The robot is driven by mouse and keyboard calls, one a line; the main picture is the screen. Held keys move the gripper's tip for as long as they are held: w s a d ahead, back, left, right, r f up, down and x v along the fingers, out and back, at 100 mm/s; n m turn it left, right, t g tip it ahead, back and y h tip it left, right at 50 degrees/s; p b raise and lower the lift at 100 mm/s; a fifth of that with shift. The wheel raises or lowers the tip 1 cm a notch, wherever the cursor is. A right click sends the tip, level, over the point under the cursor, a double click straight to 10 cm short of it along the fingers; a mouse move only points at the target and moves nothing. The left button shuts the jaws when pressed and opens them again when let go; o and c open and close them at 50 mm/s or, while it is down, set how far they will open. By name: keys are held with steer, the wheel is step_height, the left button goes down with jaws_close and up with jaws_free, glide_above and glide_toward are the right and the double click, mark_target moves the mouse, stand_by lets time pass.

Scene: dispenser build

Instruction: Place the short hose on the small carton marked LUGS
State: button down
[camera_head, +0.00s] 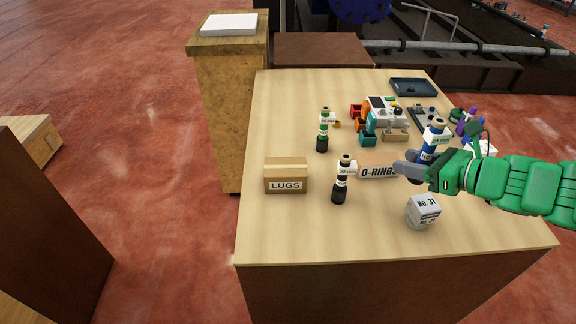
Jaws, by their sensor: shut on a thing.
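The small carton marked LUGS (285,180) is a tan box on the left front part of the table, with its label facing me and nothing on its top. My gripper (403,169) is at the right, with its dark grey fingers in front of the right end of a carton marked O-RINGS (373,172). It is well to the right of the LUGS carton. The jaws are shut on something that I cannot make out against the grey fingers. I cannot pick out the short hose with certainty.
A black-based cylinder (339,195) stands just right of the LUGS carton, and a green-banded one (323,134) behind. A blue-banded cylinder (432,142) shows behind my gripper. A grey NO. 31 block (424,212) stands in front. The table's front left (290,230) is clear.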

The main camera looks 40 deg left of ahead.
steer(key=s+a+r+n+g, duration=0.2)
steer(key=s+a+r, duration=0.1)
steer(key=s+a, duration=0.65)
steer(key=s+a+r+n+g, duration=0.1)
steer(key=s+a+r+g, duration=0.1)
steer(key=s+a, duration=0.8)
glide_above(266, 173)
steer(key=d, duration=0.1)
steer(key=f, duration=0.8)
steer(key=shift+s+f, duration=0.15)
steer(key=shift+s, duration=0.15)
steer(key=shift+w+a+f, duration=0.25)
steer(key=shift+a+f, duration=0.2)
steer(key=shift+f, duration=0.2)
steer(key=shift+w+a+f, duration=0.1)
steer(key=shift+f, duration=1.55)
steer(key=c, duration=0.6)
jaws_free()
steer(key=shift+f, duration=0.1)
